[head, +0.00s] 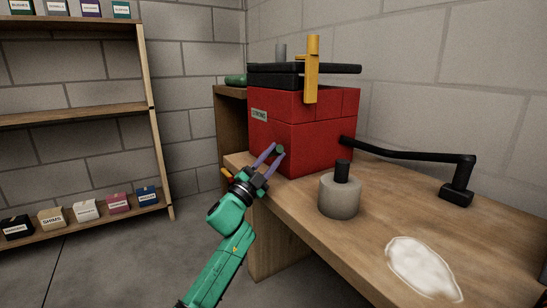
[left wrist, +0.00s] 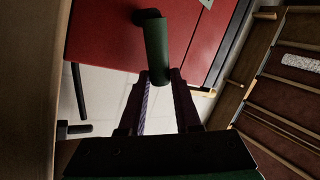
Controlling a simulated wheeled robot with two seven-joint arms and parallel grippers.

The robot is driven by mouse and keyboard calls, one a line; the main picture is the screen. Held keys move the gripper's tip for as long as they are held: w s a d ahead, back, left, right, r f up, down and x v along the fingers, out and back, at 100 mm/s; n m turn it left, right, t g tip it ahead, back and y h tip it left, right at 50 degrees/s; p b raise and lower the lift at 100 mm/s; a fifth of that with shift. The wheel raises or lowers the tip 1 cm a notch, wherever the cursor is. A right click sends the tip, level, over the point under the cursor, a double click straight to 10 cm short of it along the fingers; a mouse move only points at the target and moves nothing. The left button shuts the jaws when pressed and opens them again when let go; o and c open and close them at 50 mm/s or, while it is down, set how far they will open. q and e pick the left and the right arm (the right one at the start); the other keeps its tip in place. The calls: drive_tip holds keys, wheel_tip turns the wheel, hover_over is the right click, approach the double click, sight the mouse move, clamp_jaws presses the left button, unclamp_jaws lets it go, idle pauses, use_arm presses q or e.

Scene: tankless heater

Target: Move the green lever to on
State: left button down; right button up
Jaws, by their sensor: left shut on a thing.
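The green lever (left wrist: 157,48) is a dark green cylinder on a black mount against a red panel (left wrist: 97,31) in the left wrist view. In the head view only its small green end (head: 281,149) shows, at the lower left of the red box (head: 318,146). My left gripper (head: 276,153) has its purple fingers on either side of that end. In the left wrist view the left gripper (left wrist: 160,77) is shut on the lever's near end. No on or off marking is readable. My right gripper is not in view.
The red box stands on a wooden bench (head: 300,200) against the wall. A yellow lever (head: 312,70) and a long black crank (head: 410,154) are on it. A grey cylinder with a black post (head: 340,195) and a white patch (head: 423,267) are on the bench. Shelves (head: 75,115) stand left.

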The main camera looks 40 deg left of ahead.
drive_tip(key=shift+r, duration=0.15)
use_arm(q)
drive_tip(key=c, duration=0.6)
unclamp_jaws()
drive_tip(key=shift+s+f, duration=0.2)
drive_tip(key=shift+s, duration=0.05)
drive_tip(key=p+v, duration=0.2)
drive_tip(key=v, duration=1.2)
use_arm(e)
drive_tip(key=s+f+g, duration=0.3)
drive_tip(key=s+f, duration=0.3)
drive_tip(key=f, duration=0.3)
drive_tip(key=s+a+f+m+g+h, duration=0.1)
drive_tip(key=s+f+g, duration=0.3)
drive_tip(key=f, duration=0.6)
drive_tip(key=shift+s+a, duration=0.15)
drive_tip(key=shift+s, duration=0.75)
